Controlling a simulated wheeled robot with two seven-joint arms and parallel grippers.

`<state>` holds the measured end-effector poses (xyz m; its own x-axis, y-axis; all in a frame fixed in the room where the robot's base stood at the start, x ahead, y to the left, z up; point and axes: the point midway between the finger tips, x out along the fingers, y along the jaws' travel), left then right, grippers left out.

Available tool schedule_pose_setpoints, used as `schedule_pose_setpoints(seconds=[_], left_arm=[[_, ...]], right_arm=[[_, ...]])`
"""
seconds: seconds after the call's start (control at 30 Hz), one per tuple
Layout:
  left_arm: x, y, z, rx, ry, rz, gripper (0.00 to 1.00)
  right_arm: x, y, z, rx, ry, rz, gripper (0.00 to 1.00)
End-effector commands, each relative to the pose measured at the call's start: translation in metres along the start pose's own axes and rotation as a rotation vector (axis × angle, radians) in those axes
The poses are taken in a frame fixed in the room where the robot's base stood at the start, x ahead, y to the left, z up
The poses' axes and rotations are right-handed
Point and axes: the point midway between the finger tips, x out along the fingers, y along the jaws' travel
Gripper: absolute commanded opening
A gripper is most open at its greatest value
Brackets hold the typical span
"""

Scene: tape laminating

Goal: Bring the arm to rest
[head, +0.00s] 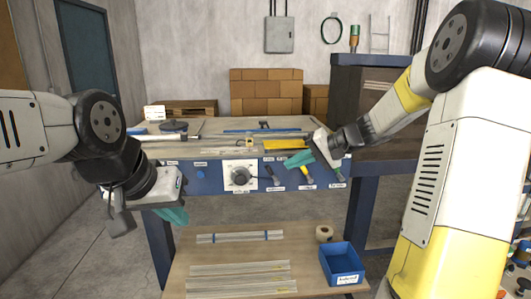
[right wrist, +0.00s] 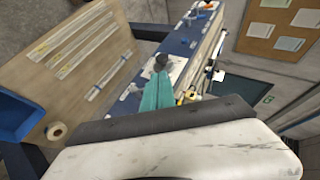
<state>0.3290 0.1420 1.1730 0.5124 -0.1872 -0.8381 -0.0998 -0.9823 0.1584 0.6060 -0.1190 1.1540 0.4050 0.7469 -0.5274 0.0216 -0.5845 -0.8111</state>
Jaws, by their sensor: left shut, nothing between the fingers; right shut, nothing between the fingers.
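My left gripper (head: 175,216) hangs at the left in the head view, in front of the blue workbench (head: 215,180) and apart from it. Its teal fingers are shut and empty. My right gripper (head: 298,158) is in front of the bench's upper front edge, its teal fingers shut and empty and pointing left. In the right wrist view its fingers (right wrist: 155,92) stand together, with a dark knob (right wrist: 161,62) beyond their tips. The same knob shows in the head view (head: 240,177) on a white plate.
A yellow part (head: 287,145) lies on the bench behind my right gripper. Below is a wooden shelf (head: 230,252) with bundled strips (head: 240,237), a tape roll (head: 324,233) and a blue bin (head: 341,263). Open floor lies at the left.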

Motion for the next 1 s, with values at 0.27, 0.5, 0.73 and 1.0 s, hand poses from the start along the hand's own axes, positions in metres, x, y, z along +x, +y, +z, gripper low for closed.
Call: schedule_pose_setpoints(seconds=[0.27,0.5,0.73,1.0], left_arm=[[0.000,0.000,0.000,0.000,0.000,0.000,0.00],[0.000,0.000,0.000,0.000,0.000,0.000,0.00],[0.000,0.000,0.000,0.000,0.000,0.000,0.00],[0.000,0.000,0.000,0.000,0.000,0.000,0.00]], right_arm=[[-0.049,-0.038,0.127,-0.186,-0.093,0.329,0.00],[-0.103,-0.028,0.205,-0.331,-0.033,0.550,0.00],[-0.134,-0.011,0.237,-0.414,0.051,0.645,0.00],[-0.140,-0.007,0.242,-0.428,0.071,0.664,0.00]])
